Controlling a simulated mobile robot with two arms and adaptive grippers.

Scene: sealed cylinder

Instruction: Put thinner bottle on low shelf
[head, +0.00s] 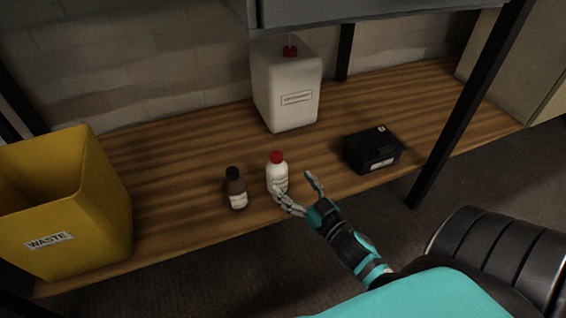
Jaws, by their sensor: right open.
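A small white bottle with a red cap (277,171) stands upright on the low wooden shelf (200,148). My right gripper (292,181) is open at the white bottle's right side. Its left finger overlaps the bottle's lower front; the other finger is spread apart to the right. I cannot tell whether it touches the bottle. My left gripper is not in view.
A yellow waste bin (100,210) stands at the shelf's left end. A large white canister (288,95) stands behind the bottles. A black box (372,149) lies to the right. A dark post (465,105) rises at the front right. Bare shelf lies between bin and bottles.

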